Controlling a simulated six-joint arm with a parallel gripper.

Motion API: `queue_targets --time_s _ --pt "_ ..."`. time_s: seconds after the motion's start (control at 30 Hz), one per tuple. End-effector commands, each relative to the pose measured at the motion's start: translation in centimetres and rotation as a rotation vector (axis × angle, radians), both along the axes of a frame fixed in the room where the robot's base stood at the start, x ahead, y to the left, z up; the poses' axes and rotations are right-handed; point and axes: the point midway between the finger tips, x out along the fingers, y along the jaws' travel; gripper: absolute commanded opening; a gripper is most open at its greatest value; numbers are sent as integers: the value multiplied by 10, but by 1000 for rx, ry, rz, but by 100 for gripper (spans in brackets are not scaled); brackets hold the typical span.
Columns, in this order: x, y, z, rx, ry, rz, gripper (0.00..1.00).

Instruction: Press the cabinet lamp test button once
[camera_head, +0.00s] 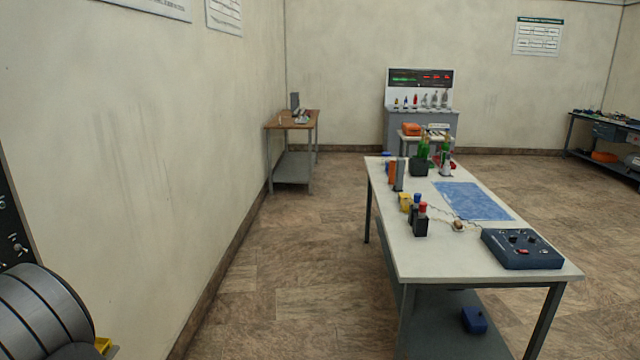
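No lamp test button can be made out in the head view. A dark panel (14,225) with small knobs or switches is cut off by the left edge; I cannot tell whether it belongs to the cabinet. Far off at the back wall stands a grey cabinet (438,126) with a white upright board. A black display (420,78) with green and red lit marks is at the top of the board. Any button there is too small to tell. My gripper is not in view.
A white table (420,262) stands at right with a dark blue control box (522,248), a blue mat (472,200), bottles and small blocks. A small wooden-topped table (292,120) stands by the left wall. The floor (290,260) between wall and white table is clear.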

Motion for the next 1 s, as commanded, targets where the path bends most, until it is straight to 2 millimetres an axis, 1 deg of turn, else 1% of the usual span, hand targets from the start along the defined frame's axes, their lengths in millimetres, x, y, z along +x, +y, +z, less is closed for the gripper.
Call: queue_targets --time_s 0.03,0.1,0.13,1.0 --pt "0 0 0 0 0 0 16" --pt "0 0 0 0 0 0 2" --pt "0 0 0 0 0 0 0" --pt "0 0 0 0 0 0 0"
